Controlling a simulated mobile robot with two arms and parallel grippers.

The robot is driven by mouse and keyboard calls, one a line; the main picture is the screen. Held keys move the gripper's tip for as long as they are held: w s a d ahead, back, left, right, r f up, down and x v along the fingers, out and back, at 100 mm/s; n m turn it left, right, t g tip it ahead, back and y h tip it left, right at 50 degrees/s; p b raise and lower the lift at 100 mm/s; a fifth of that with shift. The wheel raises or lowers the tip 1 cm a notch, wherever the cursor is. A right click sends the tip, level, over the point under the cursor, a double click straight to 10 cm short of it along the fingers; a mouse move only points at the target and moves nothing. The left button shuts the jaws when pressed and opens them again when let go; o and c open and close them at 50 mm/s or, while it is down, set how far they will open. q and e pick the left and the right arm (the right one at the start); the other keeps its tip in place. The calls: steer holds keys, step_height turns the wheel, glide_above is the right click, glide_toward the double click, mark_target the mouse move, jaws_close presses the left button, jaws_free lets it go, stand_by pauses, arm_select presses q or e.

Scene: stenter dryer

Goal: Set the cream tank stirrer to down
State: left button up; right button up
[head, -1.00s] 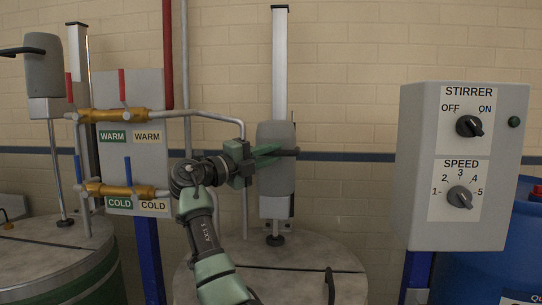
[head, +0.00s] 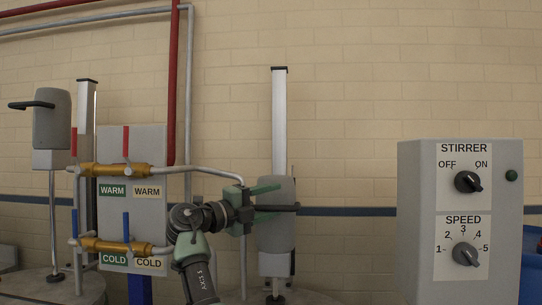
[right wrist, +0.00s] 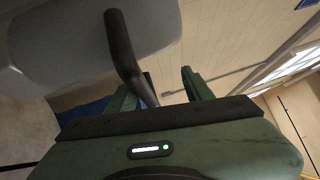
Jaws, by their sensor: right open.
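The middle stirrer's grey motor head (head: 277,262) sits low on its upright rail (head: 279,120), well below the rail's top. My right gripper (head: 266,201) is open at this handle. In the right wrist view its green fingers (right wrist: 160,93) stand on either side of the bar; contact cannot be told. The tank below is almost out of view, and its colour does not show. My left gripper is not in view.
A second stirrer (head: 52,120) at the left sits high on its rail. Between them is a valve panel (head: 152,140) with brass valves and pipes close to my right arm. A control box (head: 420,220) with STIRRER and SPEED knobs stands at right.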

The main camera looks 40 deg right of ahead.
step_height(320, 180, up, 17)
steer(key=p, duration=0.3)
steer(key=a+f+p, duration=0.1)
steer(key=a, duration=0.8)
steer(key=shift+w+f+p, duration=0.15)
steer(key=shift+w+p, duration=0.2)
steer(key=shift+w, duration=0.1)
stand_by(0.5)
steer(key=shift+p, duration=0.35)
